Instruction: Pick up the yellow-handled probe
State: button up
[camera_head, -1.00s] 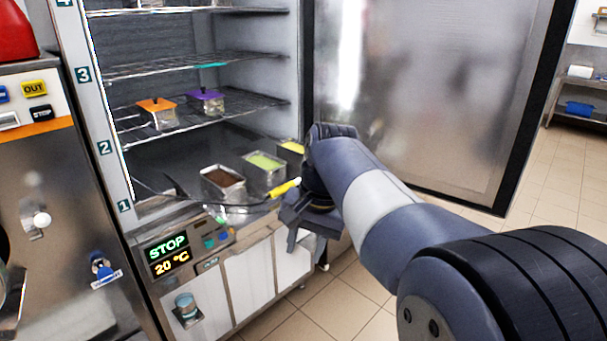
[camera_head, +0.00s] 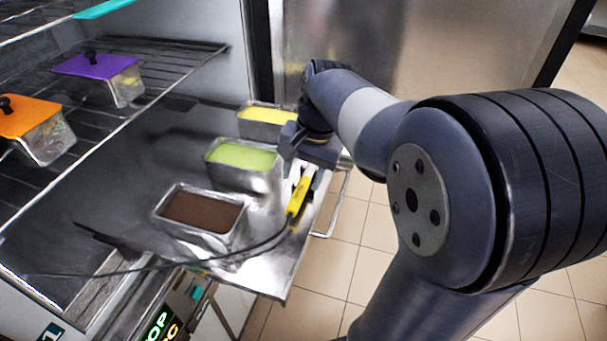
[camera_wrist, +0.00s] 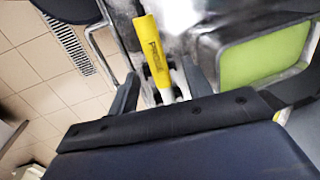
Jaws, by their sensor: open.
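The yellow-handled probe (camera_head: 298,196) lies on the metal shelf of the open freezer, near its front edge. Its dark cable runs left across the shelf. My gripper (camera_head: 303,163) is low over the shelf at the handle's far end, with its fingers apart. In the wrist view the yellow handle (camera_wrist: 153,48) shows between the two open fingers (camera_wrist: 160,80), its near end pale. I cannot tell whether either finger touches it.
Metal pans with brown (camera_head: 203,211), green (camera_head: 241,156) and yellow (camera_head: 268,116) contents stand left of and behind the probe. Orange-lidded (camera_head: 28,118) and purple-lidded (camera_head: 95,66) pans sit on a wire rack. The open door (camera_head: 400,45) stands behind my arm.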

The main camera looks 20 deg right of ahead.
aim_at(301, 188)
notch_tip(301, 188, down, 4)
jog(key=shift+w+d+f, duration=0.1)
jog(key=shift+d, duration=0.05)
jog(key=shift+w, duration=0.1)
jog(key=shift+c, duration=0.2)
grip_shut()
